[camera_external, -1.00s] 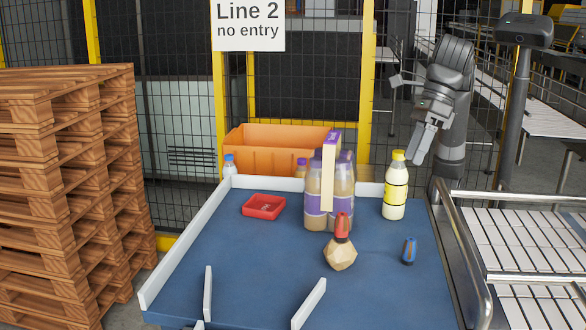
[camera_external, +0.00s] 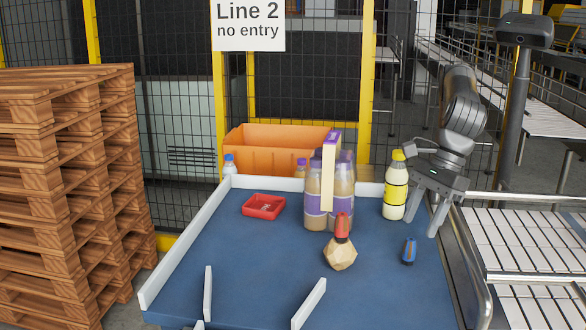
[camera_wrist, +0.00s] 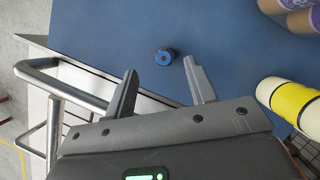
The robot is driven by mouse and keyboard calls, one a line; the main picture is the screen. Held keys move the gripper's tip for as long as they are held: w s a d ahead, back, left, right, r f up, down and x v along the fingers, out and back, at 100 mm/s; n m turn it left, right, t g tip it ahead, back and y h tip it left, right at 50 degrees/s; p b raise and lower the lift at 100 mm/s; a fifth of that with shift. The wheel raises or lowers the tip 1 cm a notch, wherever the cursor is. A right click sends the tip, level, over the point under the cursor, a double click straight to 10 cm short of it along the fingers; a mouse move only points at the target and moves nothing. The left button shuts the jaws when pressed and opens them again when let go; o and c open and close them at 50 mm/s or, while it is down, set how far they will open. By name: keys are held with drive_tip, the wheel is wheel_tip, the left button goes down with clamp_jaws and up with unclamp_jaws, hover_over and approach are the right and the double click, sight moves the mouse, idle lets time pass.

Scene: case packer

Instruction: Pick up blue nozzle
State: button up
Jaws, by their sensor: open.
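The blue nozzle (camera_external: 409,251), with an orange mark on its side, stands upright on the blue table (camera_external: 230,290) near its right edge. In the wrist view the nozzle (camera_wrist: 164,56) shows from above as a small blue round piece, just beyond and between the fingertips. My gripper (camera_external: 422,226) is open and empty, its fingers pointing down above the right side of the table, behind the nozzle. In the wrist view both fingers of my gripper (camera_wrist: 159,72) are spread wide apart, and nothing is between them.
A yellow-labelled bottle (camera_external: 395,190) stands close left of my gripper. A pack of purple-labelled bottles (camera_external: 315,200) and a tan faceted object with a red top (camera_external: 340,252) stand further left. A red tray (camera_external: 263,206) lies at the back left. A metal rail (camera_external: 470,260) runs along the right edge.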

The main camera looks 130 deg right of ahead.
sight(413, 240)
drive_tip(key=shift+x, duration=1.1)
drive_tip(key=shift+s+d+x, duration=0.1)
drive_tip(key=shift+s+x, duration=0.05)
drive_tip(key=shift+x, duration=0.75)
drive_tip(key=shift+s+d+x, duration=0.1)
drive_tip(key=shift+s+x, duration=0.05)
drive_tip(key=shift+x, duration=0.7)
drive_tip(key=shift+s+x, duration=0.15)
drive_tip(key=shift+x, duration=0.75)
drive_tip(key=shift+f, duration=0.2)
drive_tip(key=shift+c, duration=0.2)
drive_tip(key=c, duration=1.1)
